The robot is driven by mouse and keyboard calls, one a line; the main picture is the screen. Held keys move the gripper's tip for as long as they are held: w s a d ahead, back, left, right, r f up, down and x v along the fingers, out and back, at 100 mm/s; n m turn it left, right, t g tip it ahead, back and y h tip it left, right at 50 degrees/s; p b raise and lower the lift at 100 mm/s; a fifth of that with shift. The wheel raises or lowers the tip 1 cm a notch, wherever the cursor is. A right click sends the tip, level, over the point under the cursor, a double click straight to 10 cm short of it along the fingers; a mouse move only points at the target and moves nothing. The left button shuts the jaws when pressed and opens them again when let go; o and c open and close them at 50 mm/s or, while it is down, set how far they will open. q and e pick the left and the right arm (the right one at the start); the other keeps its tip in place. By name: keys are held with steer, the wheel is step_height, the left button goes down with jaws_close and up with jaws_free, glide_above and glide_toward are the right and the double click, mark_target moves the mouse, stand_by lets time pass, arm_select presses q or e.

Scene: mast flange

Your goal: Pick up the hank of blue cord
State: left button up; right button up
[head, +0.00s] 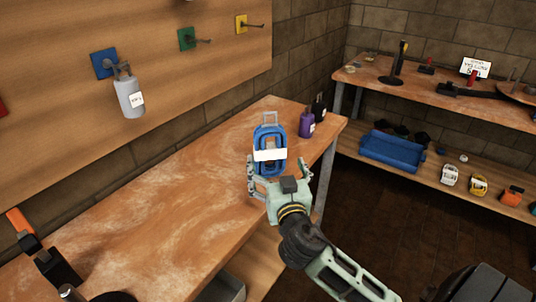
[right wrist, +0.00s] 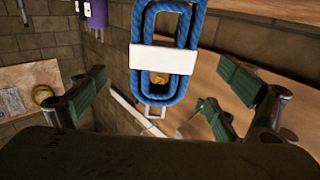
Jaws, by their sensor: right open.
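The hank of blue cord (head: 270,136) has a white band around its middle and a pale loop at its top in the head view. It is at the right end of the wooden bench (head: 168,205). In the right wrist view the hank (right wrist: 150,90) shows ahead, between the spread fingers. My right gripper (head: 267,166) is open, its fingers on either side of the hank's lower part in the head view. I cannot tell whether they touch it. My left gripper is not in view.
A purple bottle (head: 306,123) and a dark bottle (head: 319,106) stand just behind the hank on the bench. A grey bottle (head: 129,97) hangs from the blue hook on the board. Dark tools (head: 50,262) lie at the bench's near left. The bench's middle is clear.

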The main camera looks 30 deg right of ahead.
mark_target(271, 152)
steer(key=shift+p+x, duration=0.35)
steer(key=shift+x, duration=0.9)
steer(key=p+x, duration=0.1)
steer(key=x, duration=0.3)
steer(key=shift+w+r, duration=0.15)
steer(key=shift+w, duration=0.05)
steer(key=shift+w+d, duration=0.2)
steer(key=shift+w, duration=0.3)
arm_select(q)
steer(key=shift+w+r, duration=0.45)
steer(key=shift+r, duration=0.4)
arm_select(e)
steer(key=shift+c, duration=0.4)
steer(key=c, duration=1.1)
steer(key=shift+c, duration=0.8)
